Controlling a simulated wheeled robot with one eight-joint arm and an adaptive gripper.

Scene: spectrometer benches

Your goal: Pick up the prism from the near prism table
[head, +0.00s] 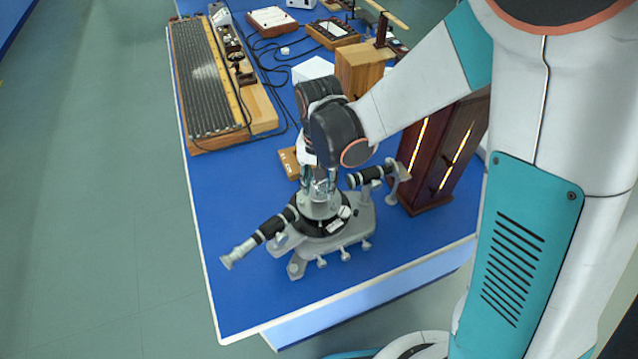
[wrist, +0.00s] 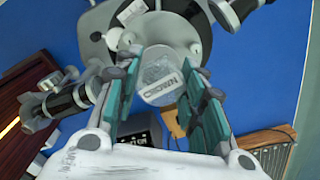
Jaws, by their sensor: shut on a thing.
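The near spectrometer (head: 320,230) stands on the blue bench with its round prism table (head: 320,208) at its middle. My gripper (head: 319,182) is directly above this table, pointing down. In the wrist view its teal finger pads (wrist: 163,72) stand on both sides of a pale, clear, faceted piece, the prism (wrist: 158,70), and are shut on it. A white label with dark letters shows beside the prism. The prism is hard to make out in the head view, between my fingers. I cannot tell whether it touches the table.
One telescope tube (head: 262,233) reaches to the front left; another tube (head: 365,177) lies to the right. A dark wooden lamp housing (head: 440,150) stands close on the right. A wooden box (head: 360,68) and long ribbed apparatus (head: 203,75) are farther back. The bench front left is clear.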

